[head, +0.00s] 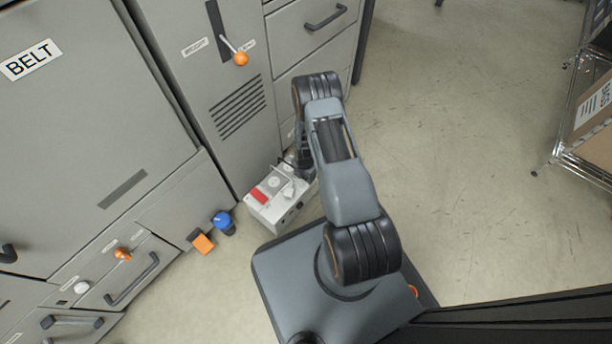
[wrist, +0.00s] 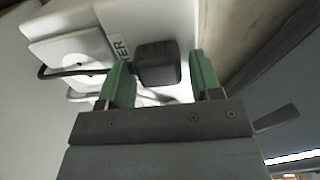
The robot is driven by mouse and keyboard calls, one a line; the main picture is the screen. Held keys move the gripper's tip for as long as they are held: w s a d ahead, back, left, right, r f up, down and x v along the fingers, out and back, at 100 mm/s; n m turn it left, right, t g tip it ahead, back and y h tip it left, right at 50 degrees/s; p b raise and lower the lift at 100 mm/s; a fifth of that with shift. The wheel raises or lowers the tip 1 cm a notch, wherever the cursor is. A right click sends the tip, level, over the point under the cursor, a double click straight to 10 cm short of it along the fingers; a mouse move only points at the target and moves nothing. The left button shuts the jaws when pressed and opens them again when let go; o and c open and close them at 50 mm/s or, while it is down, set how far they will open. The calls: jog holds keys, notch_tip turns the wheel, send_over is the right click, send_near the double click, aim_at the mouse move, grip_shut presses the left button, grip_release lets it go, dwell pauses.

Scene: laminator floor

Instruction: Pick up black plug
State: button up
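The black plug (wrist: 157,62) is a dark block with rounded edges in the wrist view, against a white surface. My gripper (wrist: 160,66) has two green fingers spread apart, one on each side of the plug. There is a visible gap on the right; the left finger is close to the plug, and I cannot tell whether it touches. In the head view, my arm reaches down to the white-grey box (head: 272,221) with a red switch (head: 259,196). The plug and my fingertips cannot be made out there.
A label ending in "ER" (wrist: 120,46) is beside the plug. Grey cabinets (head: 85,120) stand close behind the box. A blue knob (head: 223,222) and an orange block (head: 203,243) are to its left. Open floor (head: 465,180) lies right, before a wire shelf (head: 585,165).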

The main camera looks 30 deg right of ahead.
jog(key=c, duration=0.7)
jog(key=shift+r+p, duration=0.35)
jog(key=shift+r, duration=0.3)
notch_tip(320, 180, up, 3)
jog(key=shift+s+f+p, duration=0.15)
jog(key=shift+p, duration=0.55)
jog(key=s+r+p, duration=0.2)
jog(key=s+r, duration=0.1)
jog(key=s, duration=0.1)
jog(key=s+r+p, duration=0.1)
jog(key=s+r, duration=0.1)
jog(key=s, duration=0.2)
jog(key=s+a+r+p, duration=0.1)
jog(key=s+r+p, duration=0.1)
jog(key=s, duration=0.3)
jog(key=shift+r+p, duration=0.35)
jog(key=shift+r, duration=0.5)
